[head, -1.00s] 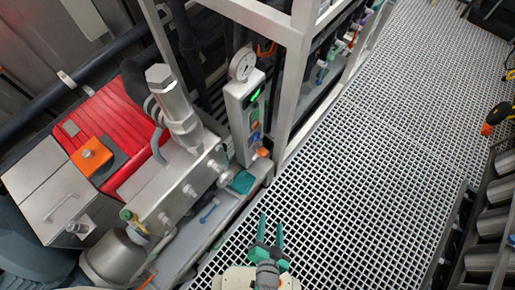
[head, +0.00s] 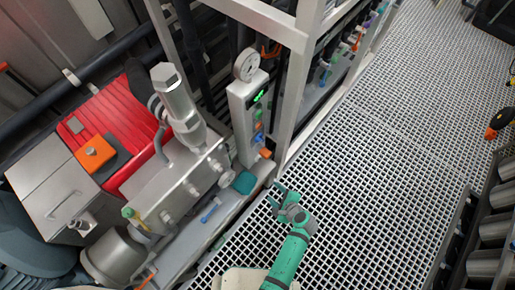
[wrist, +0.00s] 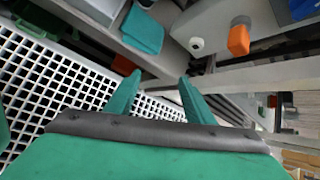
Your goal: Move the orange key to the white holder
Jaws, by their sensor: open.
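A small orange piece (head: 265,153), which looks like the orange key, sticks out at the foot of the pale upright panel. My gripper (head: 277,196) is open and empty over the grating, in front of and below the panel, apart from the orange piece. In the wrist view its two green fingers (wrist: 160,80) are spread with nothing between them. I cannot tell which part is the white holder.
The pale panel (head: 241,112) carries a round gauge and a green display. A teal block (head: 244,182) lies on the ledge near my gripper. A steel manifold (head: 178,185) and a red unit (head: 118,128) stand to the left. The grating (head: 390,165) is clear at right.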

